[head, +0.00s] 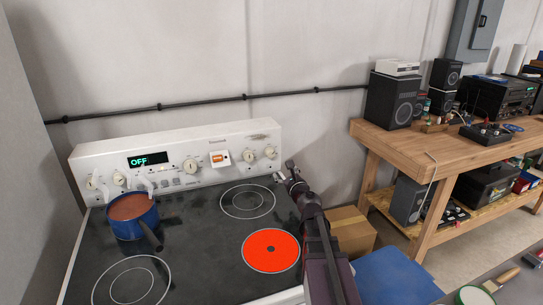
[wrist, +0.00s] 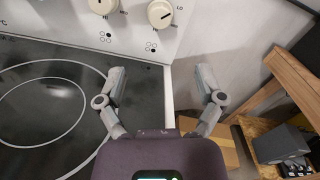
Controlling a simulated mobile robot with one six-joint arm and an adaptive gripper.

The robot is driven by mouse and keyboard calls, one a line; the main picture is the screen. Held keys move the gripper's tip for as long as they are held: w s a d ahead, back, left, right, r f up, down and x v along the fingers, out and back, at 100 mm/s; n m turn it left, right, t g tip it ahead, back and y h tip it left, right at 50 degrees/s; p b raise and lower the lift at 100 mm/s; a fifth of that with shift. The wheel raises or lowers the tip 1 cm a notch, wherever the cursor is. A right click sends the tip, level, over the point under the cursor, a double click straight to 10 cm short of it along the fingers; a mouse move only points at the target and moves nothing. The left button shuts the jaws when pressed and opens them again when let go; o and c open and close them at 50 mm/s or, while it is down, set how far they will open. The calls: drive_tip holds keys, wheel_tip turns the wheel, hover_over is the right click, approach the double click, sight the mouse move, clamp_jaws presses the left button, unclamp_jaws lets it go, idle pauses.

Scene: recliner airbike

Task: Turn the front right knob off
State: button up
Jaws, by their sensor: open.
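The stove's back panel (head: 90,157) has two white knobs at its right end: a rightmost knob (head: 270,152) and one just left of it (head: 249,155). Both also show at the top of the wrist view, the rightmost (wrist: 159,13) and its neighbour (wrist: 103,5). The front right burner (head: 271,250) glows bright red-orange. My gripper (wrist: 160,80) is open and empty, its fingers spread either side of the stove's right edge, below and apart from the rightmost knob. In the head view my gripper (head: 285,172) is right of that knob.
A blue pot (head: 133,222) stands on the rear left burner. The panel display (head: 147,159) reads OFF. A cardboard box (head: 350,228) sits right of the stove. A wooden workbench (head: 400,140) with speakers is farther right.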

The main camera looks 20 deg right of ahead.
sight(272, 155)
drive_tip(key=shift+w, duration=0.1)
drive_tip(key=w, duration=1.3)
drive_tip(key=shift+w, duration=0.35)
drive_tip(key=c, duration=1.1)
